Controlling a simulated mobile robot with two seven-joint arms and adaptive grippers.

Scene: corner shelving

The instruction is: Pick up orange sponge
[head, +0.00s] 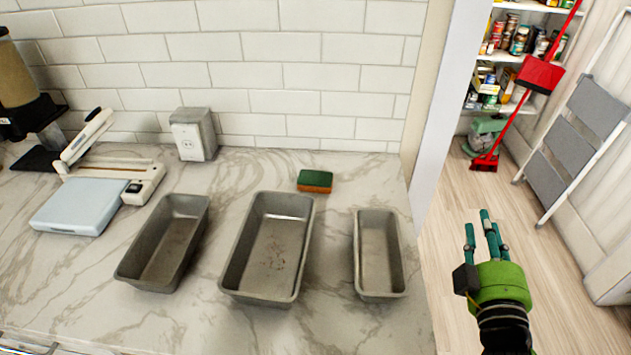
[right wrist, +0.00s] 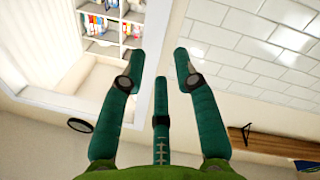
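The orange sponge (head: 315,181) lies on the marble counter near the back wall, behind and between the middle and right metal pans. Its top is dark green and its front side is orange. My right gripper (head: 482,232) is to the right of the counter, over the floor, well apart from the sponge. In the right wrist view its teal fingers (right wrist: 158,75) are spread apart with nothing between them. The sponge cannot be made out in the right wrist view. My left gripper is in neither view.
Three metal loaf pans, left (head: 165,243), middle (head: 268,247) and right (head: 379,254), stand in front of the sponge. A wall edge (head: 440,110) borders the counter's right end. A stepladder (head: 575,140) stands right.

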